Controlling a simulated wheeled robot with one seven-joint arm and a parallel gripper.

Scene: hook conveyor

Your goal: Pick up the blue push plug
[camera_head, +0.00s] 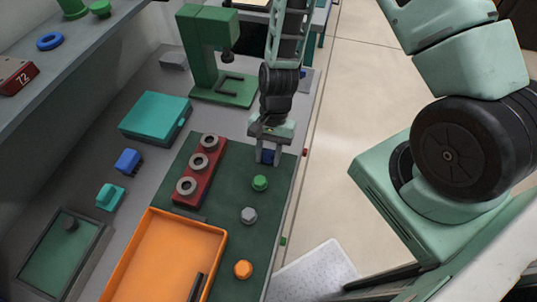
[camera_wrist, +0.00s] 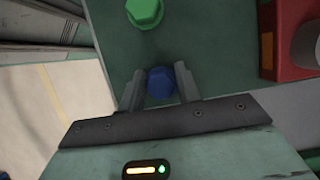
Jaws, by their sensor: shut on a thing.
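The blue push plug (camera_wrist: 160,82) is between the two fingers of my gripper (camera_wrist: 158,92) in the wrist view. My gripper is shut on it. In the head view my gripper (camera_head: 267,155) points down at the far right part of the dark green mat (camera_head: 225,230), and a bit of the blue plug (camera_head: 268,157) shows between the fingers. I cannot tell whether the plug touches the mat.
A green plug (camera_head: 260,183), a grey plug (camera_head: 249,215) and an orange plug (camera_head: 243,269) stand in a line on the mat. A red block with three rings (camera_head: 187,187) is to the left. An orange tray (camera_head: 222,237) lies nearer, and a green press (camera_head: 196,60) stands behind.

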